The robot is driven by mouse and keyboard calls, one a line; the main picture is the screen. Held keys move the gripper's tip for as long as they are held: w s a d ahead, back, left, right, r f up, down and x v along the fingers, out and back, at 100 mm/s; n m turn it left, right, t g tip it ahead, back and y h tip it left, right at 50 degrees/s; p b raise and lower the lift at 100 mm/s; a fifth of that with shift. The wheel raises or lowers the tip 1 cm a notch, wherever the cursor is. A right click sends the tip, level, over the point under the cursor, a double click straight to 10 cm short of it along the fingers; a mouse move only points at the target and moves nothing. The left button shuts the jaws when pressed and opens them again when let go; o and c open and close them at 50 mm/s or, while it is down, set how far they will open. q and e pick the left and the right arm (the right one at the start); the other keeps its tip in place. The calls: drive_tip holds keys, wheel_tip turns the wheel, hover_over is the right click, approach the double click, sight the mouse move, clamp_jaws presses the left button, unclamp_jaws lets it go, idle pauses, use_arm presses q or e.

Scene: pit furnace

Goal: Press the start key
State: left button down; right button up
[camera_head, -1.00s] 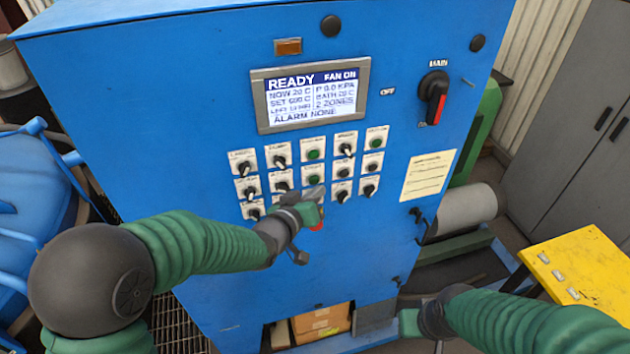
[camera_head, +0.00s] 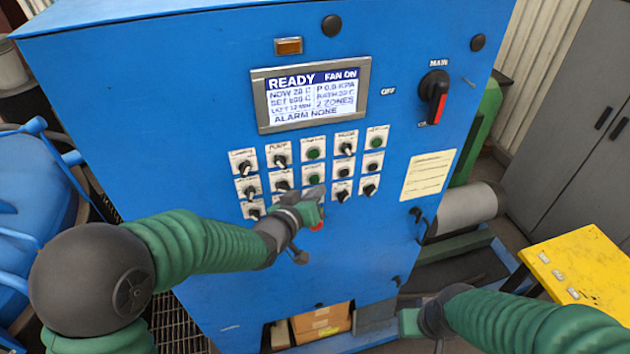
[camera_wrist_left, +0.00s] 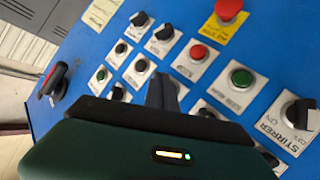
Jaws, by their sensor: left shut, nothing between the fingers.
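The blue control cabinet (camera_head: 230,90) carries rows of knobs and buttons on white labels. Green buttons (camera_head: 313,154) sit in the upper rows, but their labels are too blurred to tell which is the start key. My left gripper (camera_head: 314,200) is in front of the lower row and hides some controls there. In the left wrist view its shut, dark fingers (camera_wrist_left: 160,92) are empty and point at the panel. A red button (camera_wrist_left: 197,52) and a green button (camera_wrist_left: 240,77) lie to their right. My right gripper (camera_head: 410,322) is low at the right, its fingers unclear.
The display (camera_head: 311,95) reads READY, FAN ON, ALARM NONE. A red mushroom button (camera_wrist_left: 229,9) on a yellow plate and a STIRRER knob (camera_wrist_left: 300,112) are nearby. The main switch (camera_head: 434,97) protrudes at right. A yellow table (camera_head: 585,262) stands at lower right.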

use_arm(q)
drive_tip(key=shift+w, duration=0.1)
idle(0.7)
drive_tip(key=shift+w+a+r, duration=0.1)
drive_tip(key=shift+w+a, duration=0.05)
drive_tip(key=shift+w, duration=0.1)
drive_tip(key=shift+w+a, duration=0.15)
drive_tip(key=shift+w, duration=0.2)
idle(0.6)
idle(0.3)
drive_tip(key=shift+s+d, duration=0.25)
drive_tip(key=shift+s, duration=0.5)
drive_tip(key=s, duration=0.1)
drive_tip(key=s+d+b, duration=0.1)
drive_tip(key=s, duration=0.1)
drive_tip(key=s+b, duration=0.1)
drive_tip(key=shift+s+d, duration=0.3)
drive_tip(key=shift+s, duration=0.1)
